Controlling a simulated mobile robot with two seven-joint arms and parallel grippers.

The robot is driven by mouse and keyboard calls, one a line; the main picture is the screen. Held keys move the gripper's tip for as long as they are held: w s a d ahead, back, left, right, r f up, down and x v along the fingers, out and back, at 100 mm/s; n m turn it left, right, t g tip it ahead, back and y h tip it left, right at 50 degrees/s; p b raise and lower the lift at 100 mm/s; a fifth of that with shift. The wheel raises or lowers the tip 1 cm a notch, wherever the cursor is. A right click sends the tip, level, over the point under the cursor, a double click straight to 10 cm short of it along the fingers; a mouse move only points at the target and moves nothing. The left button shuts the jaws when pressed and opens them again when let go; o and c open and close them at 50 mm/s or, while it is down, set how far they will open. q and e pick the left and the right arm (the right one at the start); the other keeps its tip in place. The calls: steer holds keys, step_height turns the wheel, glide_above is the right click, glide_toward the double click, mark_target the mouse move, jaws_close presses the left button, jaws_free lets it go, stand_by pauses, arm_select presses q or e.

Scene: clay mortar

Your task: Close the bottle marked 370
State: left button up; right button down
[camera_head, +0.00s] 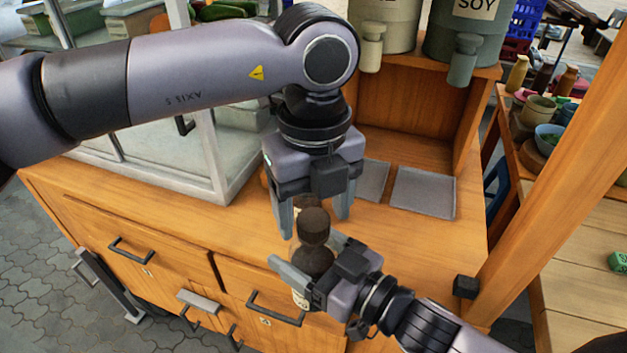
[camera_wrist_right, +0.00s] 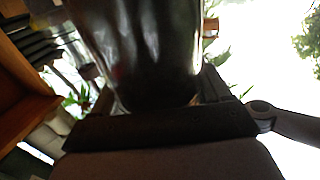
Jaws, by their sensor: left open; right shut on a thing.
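A dark bottle (camera_head: 313,262) with a pale label low on its side is held in my right gripper (camera_head: 306,252), above the front edge of the wooden counter. No number can be read on the label. A dark brown round piece (camera_head: 315,225) shows at the bottle's top; I cannot tell whether it is seated. My left gripper (camera_head: 314,212) points down with its fingers apart, just behind and above the bottle's top. A brownish thing (camera_head: 303,207) shows between its fingers, partly hidden. In the right wrist view the dark glossy bottle (camera_wrist_right: 140,50) fills the space between the fingers.
The wooden counter (camera_head: 400,240) has free room at the right. Two grey mats (camera_head: 424,192) lie at the back. A glass case (camera_head: 130,120) stands at the left, and dispensers (camera_head: 465,55), one marked SOY, stand on a shelf. A wooden post (camera_head: 560,170) rises at the right.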

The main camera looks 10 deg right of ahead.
arm_select(q)
steer(key=shift+f, duration=0.5)
